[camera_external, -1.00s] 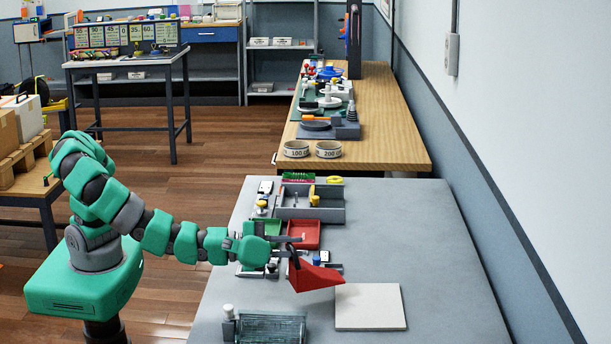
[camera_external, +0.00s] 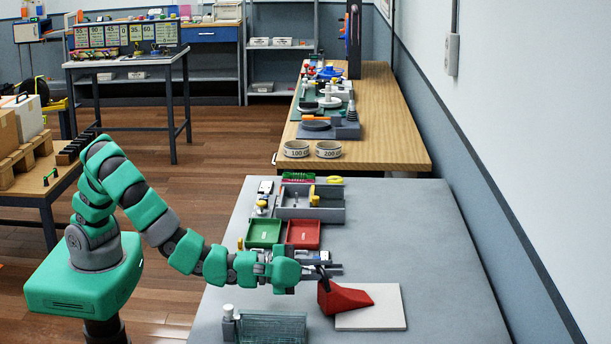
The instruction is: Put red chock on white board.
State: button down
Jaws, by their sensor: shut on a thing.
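The red chock (camera_external: 343,297) is a wedge held at the end of my gripper (camera_external: 322,278). My gripper is shut on the chock's taller left end. The chock overlaps the left part of the white board (camera_external: 378,308) in the picture, its thin end pointing right. I cannot tell whether its underside touches the board or hangs just above it. The white board is a flat square on the grey table, and its upper left part is hidden behind the chock.
A glass-like ribbed box (camera_external: 272,327) stands at the table's front left. A red tray (camera_external: 303,234), a green tray (camera_external: 263,233) and a grey organiser (camera_external: 310,203) lie farther back. The grey table (camera_external: 420,230) is clear to the right, towards the wall.

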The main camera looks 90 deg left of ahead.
jog(key=c, duration=1.3)
grip_release()
jog(key=shift+c, duration=0.2)
jog(key=shift+r, duration=0.1)
jog(key=shift+s, duration=0.25)
jog(key=s+d, duration=0.1)
jog(key=s, duration=1)
jog(key=shift+s, duration=0.25)
jog(key=o, duration=1.3)
jog(key=shift+s+r, duration=0.1)
jog(key=shift+o, duration=0.2)
